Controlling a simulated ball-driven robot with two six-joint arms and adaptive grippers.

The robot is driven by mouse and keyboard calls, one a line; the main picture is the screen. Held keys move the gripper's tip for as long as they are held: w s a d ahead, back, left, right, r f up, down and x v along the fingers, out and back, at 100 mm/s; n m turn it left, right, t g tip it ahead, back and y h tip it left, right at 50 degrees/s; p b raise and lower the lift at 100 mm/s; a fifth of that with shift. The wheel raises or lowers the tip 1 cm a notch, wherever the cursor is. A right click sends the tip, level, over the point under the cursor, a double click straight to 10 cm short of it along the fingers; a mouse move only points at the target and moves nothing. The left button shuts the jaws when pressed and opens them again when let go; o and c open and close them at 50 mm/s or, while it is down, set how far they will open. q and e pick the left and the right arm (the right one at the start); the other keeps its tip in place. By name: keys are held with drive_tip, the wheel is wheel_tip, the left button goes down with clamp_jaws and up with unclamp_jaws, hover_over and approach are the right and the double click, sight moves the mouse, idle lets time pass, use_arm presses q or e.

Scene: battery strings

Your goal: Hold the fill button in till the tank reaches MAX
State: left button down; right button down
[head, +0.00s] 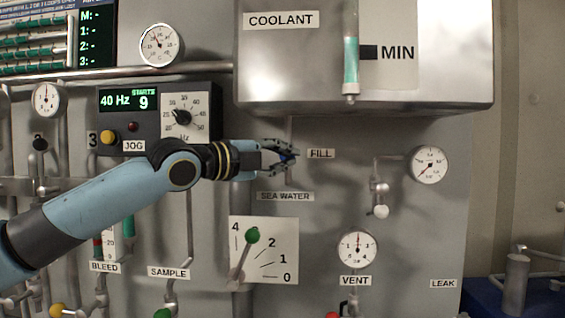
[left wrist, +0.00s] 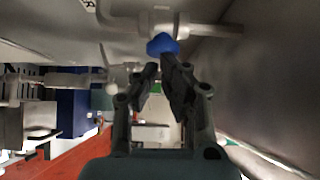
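The blue fill button (head: 289,157) is left of the FILL label (head: 320,153), partly hidden by my left gripper (head: 284,156). In the left wrist view the button (left wrist: 162,44) is on a pale pipe fitting, just beyond my left fingertips (left wrist: 160,68). The fingertips are close together with a narrow gap, and nothing shows between them. I cannot tell whether they touch the button or whether it is pressed in. The coolant tank (head: 300,70) has a sight tube (head: 351,60) with teal liquid, its top a little above the MIN mark (head: 369,52). No MAX mark is in view. My right gripper is not in view.
A pressure gauge (head: 428,165) and a white-knobbed valve (head: 380,211) are right of the button. A green-knobbed lever (head: 252,235) is below. The jog panel (head: 160,113) is at the left, behind my left arm. The tank's underside overhangs the fill area.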

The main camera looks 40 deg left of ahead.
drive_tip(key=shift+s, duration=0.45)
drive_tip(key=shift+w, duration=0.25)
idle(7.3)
